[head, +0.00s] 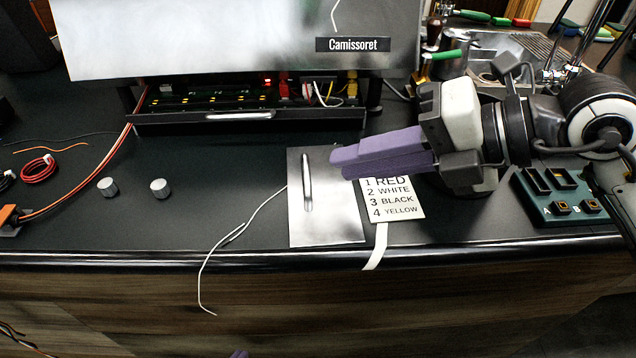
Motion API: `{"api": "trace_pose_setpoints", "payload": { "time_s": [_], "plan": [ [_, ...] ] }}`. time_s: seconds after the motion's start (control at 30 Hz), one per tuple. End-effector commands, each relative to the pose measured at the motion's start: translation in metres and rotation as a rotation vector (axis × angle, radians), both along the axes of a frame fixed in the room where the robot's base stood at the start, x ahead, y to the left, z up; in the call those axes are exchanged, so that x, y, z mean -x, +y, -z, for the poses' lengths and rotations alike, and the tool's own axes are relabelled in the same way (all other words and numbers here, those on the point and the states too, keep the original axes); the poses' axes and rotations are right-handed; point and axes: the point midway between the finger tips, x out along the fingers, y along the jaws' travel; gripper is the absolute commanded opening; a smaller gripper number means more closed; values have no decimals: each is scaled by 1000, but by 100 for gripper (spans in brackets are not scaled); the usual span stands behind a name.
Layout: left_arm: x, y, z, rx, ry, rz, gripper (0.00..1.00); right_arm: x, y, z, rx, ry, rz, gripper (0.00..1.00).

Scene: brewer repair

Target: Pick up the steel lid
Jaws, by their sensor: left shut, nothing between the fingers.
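The steel lid (332,220) is a flat, shiny rectangular plate with a raised bar handle (307,182). It lies on the dark counter near the front edge. My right gripper (338,163) reaches in from the right, its purple fingers above the lid's right part, with the tips short of the handle. The two fingers overlap in this view, so I cannot tell whether there is a gap between them. Only a small purple tip of my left gripper (240,354) shows at the bottom edge, shut and well below the lid.
A card (398,206) listing colours lies right of the lid, with a white strip below it. A thin white wire (237,232) lies left of the lid and hangs over the edge. Two grey knobs (160,188) stand further left. The open brewer (250,115) is behind; a green block (570,205) is right.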

Motion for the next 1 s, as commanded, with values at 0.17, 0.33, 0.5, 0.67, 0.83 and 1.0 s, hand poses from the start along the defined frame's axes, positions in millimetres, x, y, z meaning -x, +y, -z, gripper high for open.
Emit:
{"api": "trace_pose_setpoints", "payload": {
  "time_s": [0.17, 0.33, 0.5, 0.67, 0.83, 1.0],
  "plan": [
    [1, 0, -1, 1, 1, -1, 0, -5, 13, 7, -1, 0, -2, 14],
    [3, 1, 0, 0, 8, -3, 0, -12, 30, 17, -1, 3, -3, 14],
    [5, 2, 4, -2, 15, -4, 0, -21, 48, 30, -1, 2, -1, 14],
    [5, 3, 4, -1, 16, -5, 0, -23, 53, 34, 0, -1, -1, 14],
    [4, 3, 3, -2, 13, -5, 0, -23, 53, 34, 0, -1, -1, 12],
    [3, 3, 2, -2, 10, -6, 0, -23, 53, 34, 0, -1, -1, 0]
  ]
}}
